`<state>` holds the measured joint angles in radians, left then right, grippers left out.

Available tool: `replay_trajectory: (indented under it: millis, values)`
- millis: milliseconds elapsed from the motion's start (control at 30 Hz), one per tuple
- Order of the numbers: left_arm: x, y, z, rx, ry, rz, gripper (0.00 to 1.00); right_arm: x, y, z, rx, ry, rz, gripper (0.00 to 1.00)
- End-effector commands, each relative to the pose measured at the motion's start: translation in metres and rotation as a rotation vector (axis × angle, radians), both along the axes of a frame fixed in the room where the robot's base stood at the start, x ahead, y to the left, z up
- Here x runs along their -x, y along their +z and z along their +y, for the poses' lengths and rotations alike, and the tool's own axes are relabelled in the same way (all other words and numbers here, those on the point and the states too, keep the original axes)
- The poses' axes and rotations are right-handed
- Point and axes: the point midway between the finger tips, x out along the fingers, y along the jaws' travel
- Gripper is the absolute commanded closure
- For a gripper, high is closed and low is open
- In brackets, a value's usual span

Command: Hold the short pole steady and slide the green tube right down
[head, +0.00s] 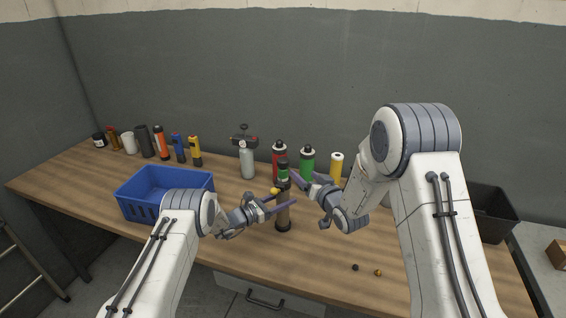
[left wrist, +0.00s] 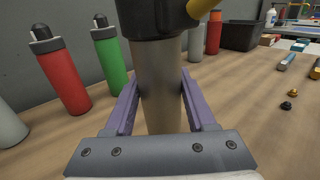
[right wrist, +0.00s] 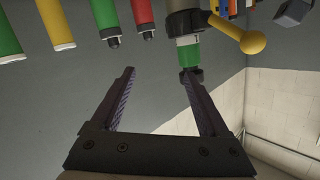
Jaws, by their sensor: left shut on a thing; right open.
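The short pole (head: 283,218) stands upright on the table with a dark collar and a yellow knob (head: 275,190) near its top. The green tube (head: 283,173), with a black end, sticks up from the collar. My left gripper (head: 288,205) is shut on the pole below the collar; the left wrist view shows the pole (left wrist: 160,90) between its fingers. My right gripper (head: 304,181) is open and empty just right of the pole top. In the right wrist view the green tube (right wrist: 188,54) is beside one fingertip; whether they touch I cannot tell.
Red (head: 279,152) and green (head: 307,162) bottles and a yellow cylinder (head: 336,168) stand behind the pole. A blue crate (head: 140,207) is at left, a black bin (head: 500,222) at right.

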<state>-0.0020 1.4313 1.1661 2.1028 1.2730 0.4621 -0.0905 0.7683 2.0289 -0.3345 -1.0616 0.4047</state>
Motion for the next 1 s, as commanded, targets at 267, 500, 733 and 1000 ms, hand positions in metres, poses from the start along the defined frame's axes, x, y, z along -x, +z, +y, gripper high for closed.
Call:
replay_trajectory:
  millis: [267, 500, 733, 1000]
  values:
    - [0.0, 0.0, 0.0, -0.001, 0.0, -0.001, 1.0, 0.052, 0.017, 0.011, 0.163, 0.115, -0.241, 0.22]
    - [0.0, 0.0, 0.0, 0.0, 0.0, 0.0, 1.0, 0.05, 0.022, 0.018, 0.19, 0.13, -0.291, 0.22]
    - [0.0, 0.0, 0.0, 0.0, 0.0, 0.0, 1.0, 0.011, 0.022, 0.04, 0.187, 0.13, -0.291, 0.22]
    - [0.0, 0.0, 0.0, 0.0, 0.0, 0.0, 1.0, -0.031, 0.021, 0.061, 0.188, 0.129, -0.288, 0.22]
